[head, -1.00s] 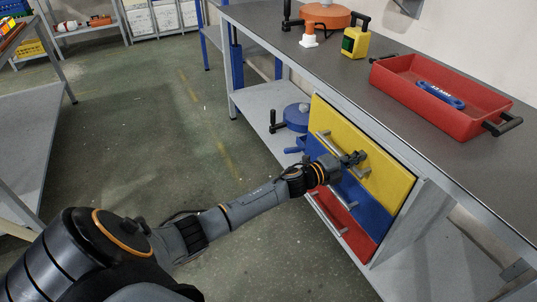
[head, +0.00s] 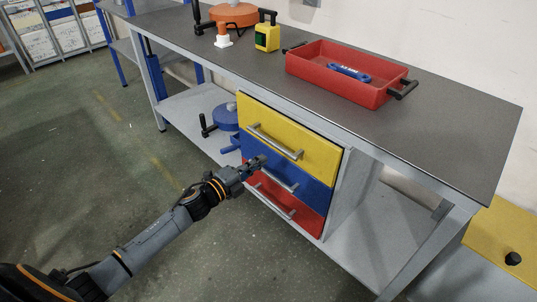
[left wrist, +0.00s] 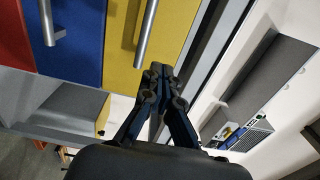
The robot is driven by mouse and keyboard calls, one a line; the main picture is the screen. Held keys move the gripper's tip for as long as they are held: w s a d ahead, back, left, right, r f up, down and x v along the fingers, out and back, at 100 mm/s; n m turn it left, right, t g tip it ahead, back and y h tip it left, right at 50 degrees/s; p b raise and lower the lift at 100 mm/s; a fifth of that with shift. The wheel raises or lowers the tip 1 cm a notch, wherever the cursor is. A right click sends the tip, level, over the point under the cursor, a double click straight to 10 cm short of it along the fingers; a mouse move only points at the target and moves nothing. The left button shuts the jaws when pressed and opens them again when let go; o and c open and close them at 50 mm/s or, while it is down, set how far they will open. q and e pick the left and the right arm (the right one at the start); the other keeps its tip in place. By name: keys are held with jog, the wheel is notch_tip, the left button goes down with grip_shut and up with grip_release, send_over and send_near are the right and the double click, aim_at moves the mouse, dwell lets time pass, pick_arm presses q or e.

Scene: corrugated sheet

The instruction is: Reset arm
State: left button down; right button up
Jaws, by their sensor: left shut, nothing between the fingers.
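My left arm comes in from the lower left in the head view. Its gripper (head: 254,164) is shut and empty, in front of the drawer unit near the yellow and blue drawers. In the left wrist view the fingers (left wrist: 160,78) are together, with drawer handles above them. The yellow drawer (head: 285,137), blue drawer (head: 312,190) and red drawer (head: 306,218) all look closed, each with a metal bar handle. I cannot tell whether the gripper touches the drawer fronts. My right gripper is not in view.
The workbench (head: 440,135) holds a red tray (head: 340,82) with a blue tool (head: 350,73), a yellow device (head: 267,36) and an orange-and-white item (head: 223,36). A blue round object (head: 226,117) sits on the lower shelf. The floor (head: 90,150) at left is clear.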

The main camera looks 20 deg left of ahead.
pick_arm(q)
jog(key=shift+s+a, duration=0.25)
jog(key=shift+s, duration=0.2)
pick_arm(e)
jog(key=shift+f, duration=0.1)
